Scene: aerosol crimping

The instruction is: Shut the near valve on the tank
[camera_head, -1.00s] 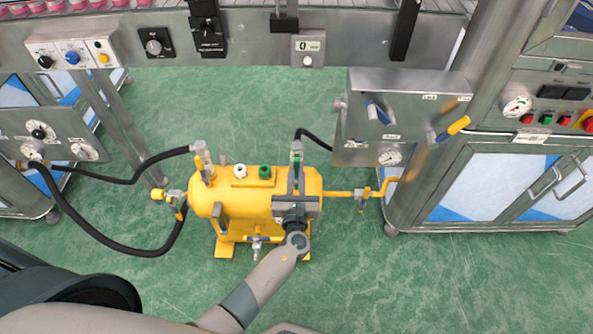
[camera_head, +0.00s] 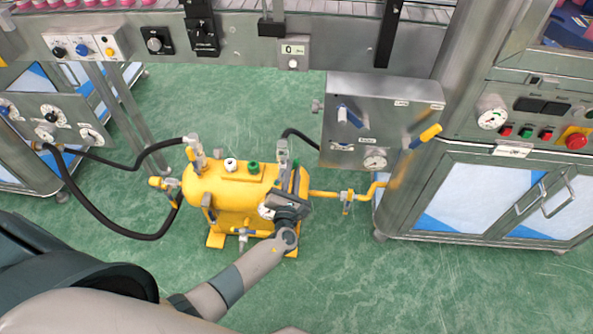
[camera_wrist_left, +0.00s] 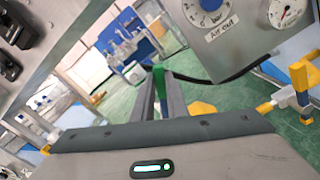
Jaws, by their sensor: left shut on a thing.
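The yellow tank (camera_head: 225,187) stands on the floor in the head view, with several fittings on its top and front. My left gripper (camera_head: 295,175) reaches over its right end, fingers pointing away from me. In the left wrist view the fingers (camera_wrist_left: 161,88) are close together, shut on a small green part (camera_wrist_left: 158,73) at their tips. It looks like a valve handle; the fingers and palm hide most of it and how far it is turned. An upright grey fitting (camera_head: 283,149) stands just left of the fingertips. My right gripper is not in view.
A yellow pipe (camera_head: 325,194) with a small valve (camera_head: 346,200) runs right from the tank to a steel cabinet (camera_head: 402,205). Black hoses (camera_head: 110,232) loop at the left. A steel control box (camera_head: 383,120) stands behind right. Green floor is clear in front.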

